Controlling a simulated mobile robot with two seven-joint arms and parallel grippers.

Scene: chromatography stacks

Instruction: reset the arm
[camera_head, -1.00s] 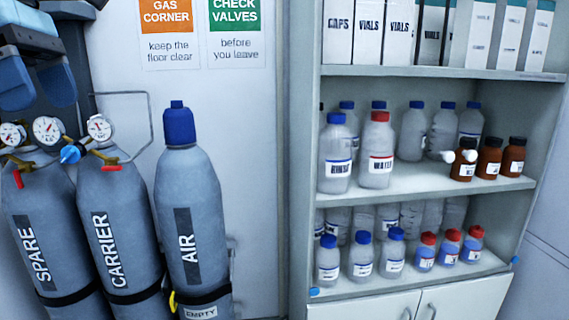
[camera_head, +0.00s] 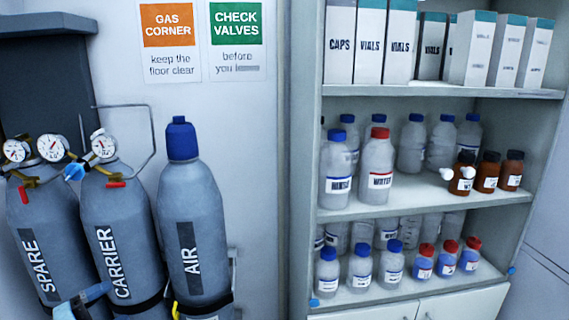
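A small light-blue piece (camera_head: 82,302) shows at the bottom left, in front of the lower part of the spare cylinder. It looks like part of my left arm or gripper, cut off by the frame edge, and I cannot tell whether the gripper is open or shut. No held object shows. My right gripper is not in view.
Grey cylinders SPARE (camera_head: 40,235), CARRIER (camera_head: 120,235) and AIR (camera_head: 193,225) stand at the left, with gauges on a manifold (camera_head: 52,148). A shelf unit (camera_head: 440,92) at the right holds boxes, clear bottles and brown bottles (camera_head: 488,172).

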